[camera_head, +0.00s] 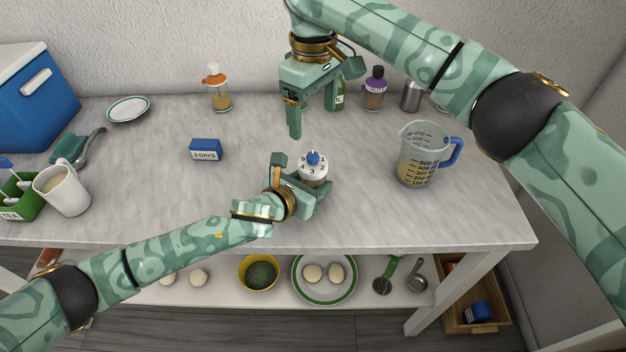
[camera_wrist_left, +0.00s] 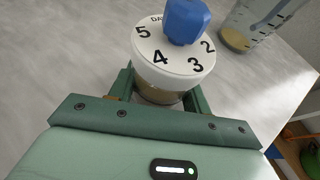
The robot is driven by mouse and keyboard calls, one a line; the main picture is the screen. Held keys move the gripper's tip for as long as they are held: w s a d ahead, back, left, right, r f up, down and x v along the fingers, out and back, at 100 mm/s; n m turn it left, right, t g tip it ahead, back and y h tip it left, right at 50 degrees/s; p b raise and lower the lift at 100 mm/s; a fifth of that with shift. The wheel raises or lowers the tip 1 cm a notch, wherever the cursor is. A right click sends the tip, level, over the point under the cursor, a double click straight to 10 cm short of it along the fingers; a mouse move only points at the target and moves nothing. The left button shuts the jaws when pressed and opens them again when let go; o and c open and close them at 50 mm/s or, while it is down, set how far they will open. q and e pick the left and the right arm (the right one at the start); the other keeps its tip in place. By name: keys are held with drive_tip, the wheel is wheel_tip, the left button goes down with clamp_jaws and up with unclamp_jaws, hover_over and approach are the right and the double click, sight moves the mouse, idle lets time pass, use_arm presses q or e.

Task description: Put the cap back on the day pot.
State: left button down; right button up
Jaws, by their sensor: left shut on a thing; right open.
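The day pot (camera_head: 313,173) stands upright on the worktop. Its white top carries black numbers around the edge, and a see-through lower part with tan contents shows in the left wrist view (camera_wrist_left: 160,95). A blue faceted cap (camera_head: 313,157) is at the middle of the white top, and it also shows in the left wrist view (camera_wrist_left: 186,20). I cannot tell how firmly it sits. My left gripper (camera_head: 303,184) is shut on the pot, one finger on each side. My right gripper (camera_head: 314,120) is open and empty, above and behind the pot, fingers pointing down.
A blue "3 DAYS" block (camera_head: 206,150) stands left of the pot. A measuring jug (camera_head: 421,155) stands to the right. Several bottles, including a purple-capped nuts jar (camera_head: 374,90), line the back. A mug (camera_head: 62,190) is at far left. Worktop between block and jug is mostly clear.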

use_arm(q)
drive_tip(key=c, duration=0.6)
unclamp_jaws()
drive_tip(key=p+v, duration=0.4)
drive_tip(key=v, duration=1.1)
drive_tip(key=shift+p, duration=0.35)
drive_tip(key=shift+s+a+r, duration=0.15)
drive_tip(key=shift+s+a, duration=0.2)
drive_tip(key=shift+s, duration=0.2)
